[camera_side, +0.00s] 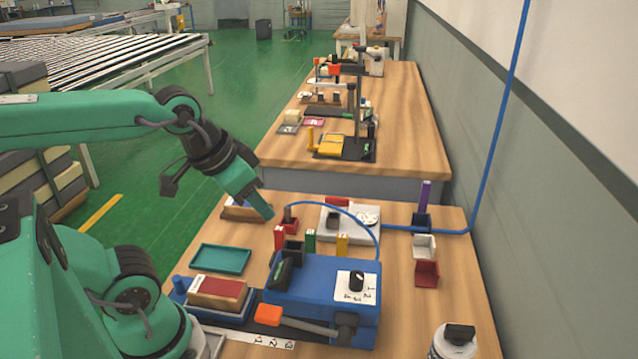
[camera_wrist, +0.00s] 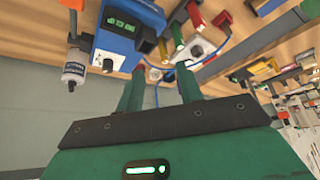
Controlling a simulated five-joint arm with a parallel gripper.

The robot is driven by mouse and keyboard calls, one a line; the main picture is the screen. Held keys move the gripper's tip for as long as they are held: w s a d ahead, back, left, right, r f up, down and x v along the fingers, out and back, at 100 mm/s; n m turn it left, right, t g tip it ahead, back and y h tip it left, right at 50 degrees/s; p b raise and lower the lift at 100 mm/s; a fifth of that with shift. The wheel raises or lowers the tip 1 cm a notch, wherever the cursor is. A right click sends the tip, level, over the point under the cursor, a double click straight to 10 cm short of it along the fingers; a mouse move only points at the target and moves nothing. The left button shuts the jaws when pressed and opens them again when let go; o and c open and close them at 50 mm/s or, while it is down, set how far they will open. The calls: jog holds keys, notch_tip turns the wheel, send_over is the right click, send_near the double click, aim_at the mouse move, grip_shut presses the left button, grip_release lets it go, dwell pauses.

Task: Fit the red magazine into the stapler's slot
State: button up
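A small upright red magazine (camera_side: 279,238) stands behind the blue stapler (camera_side: 322,285) in the side view, beside a green (camera_side: 310,241) and a yellow (camera_side: 342,243) one. The stapler has a white dial plate and a black part at its left; I cannot make out the slot clearly. The stapler also shows in the wrist view (camera_wrist: 128,22). My gripper (camera_side: 265,211) is above the table, behind and left of the red magazine and apart from it. In the wrist view its two green fingers (camera_wrist: 160,74) stand apart with nothing between them.
A brown-and-red block (camera_side: 217,292) lies left of the stapler, with an empty teal tray (camera_side: 220,259) behind it. A white device (camera_side: 350,220) with a blue cord stands behind the magazines. Red (camera_side: 427,273) and white (camera_side: 424,246) bins are at right; a bottle (camera_side: 455,342) stands front right.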

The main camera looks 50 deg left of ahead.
dwell(0.3)
jog(key=shift+o, duration=1.2)
jog(key=shift+w, duration=0.1)
jog(key=n+g, duration=0.5)
jog(key=n, duration=0.4)
send_over(281, 228)
jog(key=f, duration=1)
jog(key=shift+s+d+f, duration=0.2)
jog(key=shift+d, duration=0.1)
jog(key=shift+w+a+f+g, duration=0.15)
jog(key=shift+a+f+g, duration=0.15)
jog(key=shift+f, duration=0.15)
